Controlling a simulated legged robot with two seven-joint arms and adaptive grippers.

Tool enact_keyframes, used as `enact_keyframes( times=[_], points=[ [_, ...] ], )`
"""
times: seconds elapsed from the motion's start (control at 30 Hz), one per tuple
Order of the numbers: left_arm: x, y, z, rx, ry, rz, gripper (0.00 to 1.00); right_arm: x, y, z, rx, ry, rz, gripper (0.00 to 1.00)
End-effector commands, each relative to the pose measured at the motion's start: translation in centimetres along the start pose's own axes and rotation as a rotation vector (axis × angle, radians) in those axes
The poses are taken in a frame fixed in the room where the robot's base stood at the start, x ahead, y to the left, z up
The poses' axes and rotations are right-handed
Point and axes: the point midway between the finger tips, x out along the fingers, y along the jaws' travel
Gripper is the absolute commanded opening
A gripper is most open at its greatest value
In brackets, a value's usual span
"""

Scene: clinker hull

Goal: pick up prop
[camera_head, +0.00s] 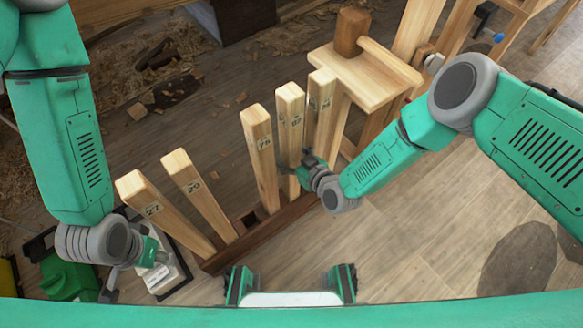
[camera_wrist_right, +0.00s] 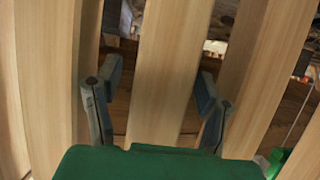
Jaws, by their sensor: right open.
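Several tall pale wooden props with numbers near their tops lean in a dark wooden rack (camera_head: 255,236) in the head view. Two stand left: one marked 27 (camera_head: 165,213) and one marked 29 (camera_head: 199,195). Three stand to the right: a front one (camera_head: 260,155), a middle one (camera_head: 289,130) and a back one (camera_head: 322,110). My right gripper (camera_head: 304,170) is at the middle prop's lower half. In the right wrist view its open fingers (camera_wrist_right: 155,105) straddle one prop (camera_wrist_right: 162,70); contact is unclear. My left gripper (camera_head: 130,275) hangs low at left, its opening unclear.
A wooden bench (camera_head: 365,75) with a mallet-like block (camera_head: 351,32) stands behind the right props. A green container (camera_head: 70,278) and a pale boxed item (camera_head: 163,272) lie at lower left. Wood shavings litter the back floor; the right floor is fairly clear.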

Motion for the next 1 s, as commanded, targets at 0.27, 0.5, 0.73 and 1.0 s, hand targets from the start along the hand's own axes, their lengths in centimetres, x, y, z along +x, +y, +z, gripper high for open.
enact_keyframes(
  times=[0.27, 0.5, 0.73, 1.0],
  points=[
    [-0.1, 0.0, 0.0, -0.001, 0.000, 0.000, 0.40, -0.1, 0.1, -0.1, 0.002, 0.002, 0.000, 0.17],
    [-0.1, 0.0, 0.0, 0.000, 0.000, 0.000, 0.40, -0.1, 0.2, -0.2, 0.001, 0.005, 0.001, 0.00],
    [-0.4, 0.0, 0.0, -0.001, 0.000, 0.000, 0.40, -0.2, 0.1, -0.7, -0.001, 0.004, 0.001, 0.00],
    [-1.9, 0.0, -0.1, -0.001, 0.000, 0.000, 0.40, -1.6, 0.1, -4.0, -0.001, 0.007, 0.000, 0.00]
  ],
)
